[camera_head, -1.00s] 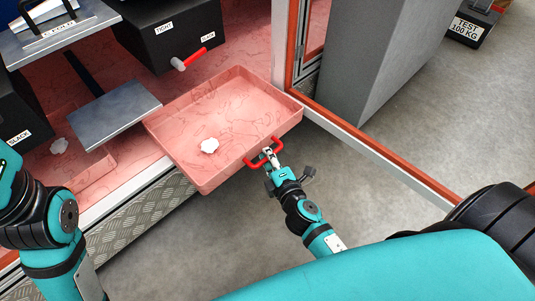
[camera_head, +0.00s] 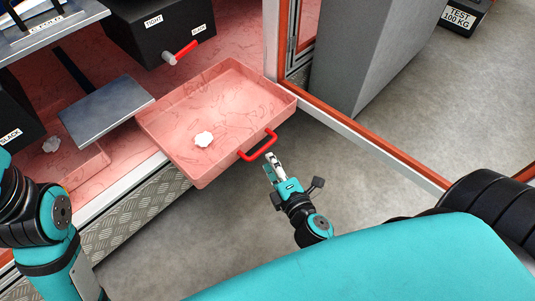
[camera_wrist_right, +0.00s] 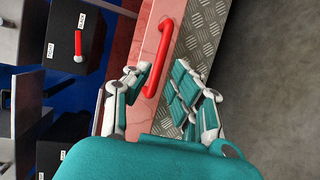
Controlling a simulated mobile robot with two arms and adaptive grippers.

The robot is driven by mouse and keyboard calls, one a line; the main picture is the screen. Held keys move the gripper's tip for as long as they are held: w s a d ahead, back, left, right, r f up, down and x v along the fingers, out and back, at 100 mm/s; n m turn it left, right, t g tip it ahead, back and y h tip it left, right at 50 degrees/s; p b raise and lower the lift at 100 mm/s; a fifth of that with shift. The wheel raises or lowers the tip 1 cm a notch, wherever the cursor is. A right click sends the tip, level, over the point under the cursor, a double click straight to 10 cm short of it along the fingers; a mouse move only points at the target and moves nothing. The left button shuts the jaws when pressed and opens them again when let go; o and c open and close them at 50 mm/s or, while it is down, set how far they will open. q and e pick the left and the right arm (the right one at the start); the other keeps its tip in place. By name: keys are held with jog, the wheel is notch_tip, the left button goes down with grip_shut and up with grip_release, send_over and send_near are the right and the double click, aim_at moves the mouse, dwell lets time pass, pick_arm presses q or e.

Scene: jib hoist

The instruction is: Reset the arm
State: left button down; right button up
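My right gripper (camera_head: 272,160) is open and empty, just in front of the red handle (camera_head: 258,146) of a pink tray (camera_head: 178,166). In the right wrist view its fingers (camera_wrist_right: 165,88) are spread apart, and the red handle (camera_wrist_right: 160,60) lies ahead of them, seemingly clear of the fingers.
A black box (camera_head: 150,30) with a red lever (camera_head: 186,48) stands behind the tray. A grey metal plate (camera_head: 105,110) is to its left. A grey cabinet (camera_head: 375,50) and an orange-edged frame rail (camera_head: 370,140) are on the right. Floor in front is free.

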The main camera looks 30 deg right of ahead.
jog(key=shift+s+r, duration=0.1)
jog(key=shift+s, duration=0.25)
